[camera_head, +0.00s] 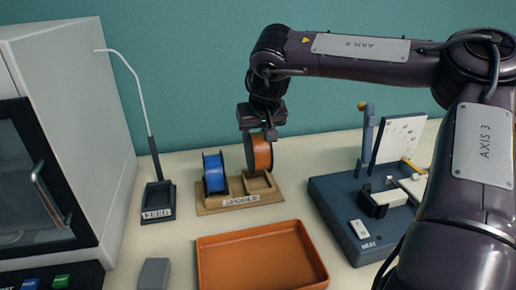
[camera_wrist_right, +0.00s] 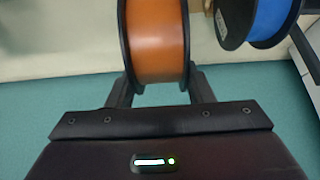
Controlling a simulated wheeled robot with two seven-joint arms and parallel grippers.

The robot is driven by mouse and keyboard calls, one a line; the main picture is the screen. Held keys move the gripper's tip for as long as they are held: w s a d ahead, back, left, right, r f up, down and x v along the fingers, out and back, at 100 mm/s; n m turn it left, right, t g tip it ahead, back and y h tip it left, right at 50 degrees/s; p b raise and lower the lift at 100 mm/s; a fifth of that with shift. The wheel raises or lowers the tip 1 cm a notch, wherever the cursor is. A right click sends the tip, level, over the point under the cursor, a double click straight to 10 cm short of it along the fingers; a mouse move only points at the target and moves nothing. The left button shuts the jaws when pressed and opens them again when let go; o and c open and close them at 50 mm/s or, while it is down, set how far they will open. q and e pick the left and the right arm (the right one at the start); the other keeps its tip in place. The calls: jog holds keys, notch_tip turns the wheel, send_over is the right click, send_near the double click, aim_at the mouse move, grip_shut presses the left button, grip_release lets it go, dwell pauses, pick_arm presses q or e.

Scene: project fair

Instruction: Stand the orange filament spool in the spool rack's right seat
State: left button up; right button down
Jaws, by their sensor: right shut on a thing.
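The orange filament spool (camera_head: 260,152) has dark flanges and is held upright. My right gripper (camera_head: 261,131) points down and is shut on it from above. In the right wrist view the orange spool (camera_wrist_right: 158,45) sits between the two fingers. The tan spool rack (camera_head: 228,205) stands on the table, with a label on its front. The spool is at the rack's right seat (camera_head: 259,186), over its rear part in the head view; I cannot tell whether it touches. A blue spool (camera_head: 214,173) stands in the left seat. My left gripper is not in view.
An orange tray (camera_head: 262,283) lies in front of the rack. A dark stand with a bent tube (camera_head: 157,198) is at left, beside a grey cabinet (camera_head: 75,110). A blue-grey fixture board (camera_head: 335,205) is at right. A small grey block (camera_head: 154,273) lies in front.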

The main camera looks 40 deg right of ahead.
jog(key=shift+f, duration=2.65)
jog(key=c, duration=0.7)
grip_release()
jog(key=shift+r, duration=0.1)
jog(key=shift+r+p, duration=0.3)
jog(key=shift+p, duration=0.05)
jog(key=b+v, duration=0.1)
jog(key=v, duration=1)
jog(key=shift+s+a+r, duration=0.1)
jog(key=shift+s+r, duration=0.15)
jog(key=shift+r, duration=0.05)
